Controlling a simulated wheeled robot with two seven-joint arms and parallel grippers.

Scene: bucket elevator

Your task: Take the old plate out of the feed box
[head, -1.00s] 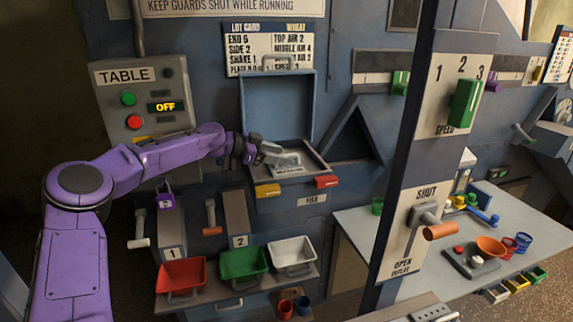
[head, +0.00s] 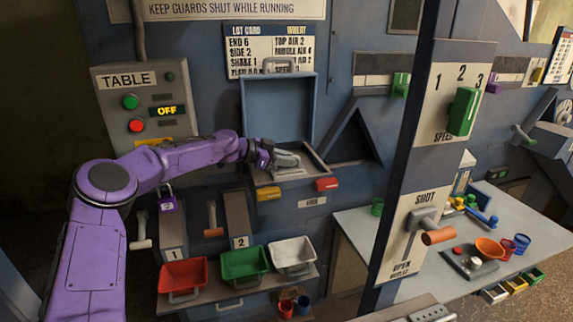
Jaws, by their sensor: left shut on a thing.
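The feed box (head: 312,178) stands in the middle of the machine with its blue lid (head: 277,105) raised upright behind it. The old plate (head: 288,172) is a grey metal piece with a handle, low inside the box. My left gripper (head: 281,159) is at the plate's handle and shut on it, coming in from the left. The gripper hides part of the handle and of the box's left side. I cannot tell whether the plate is lifted off its seat. My right gripper is not in view.
A yellow latch (head: 268,194) and a red latch (head: 327,184) sit on the box front. Red, green and white bins (head: 292,256) stand on a shelf below. A dark post (head: 407,150) with levers rises at the right. The table panel (head: 146,103) reads OFF.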

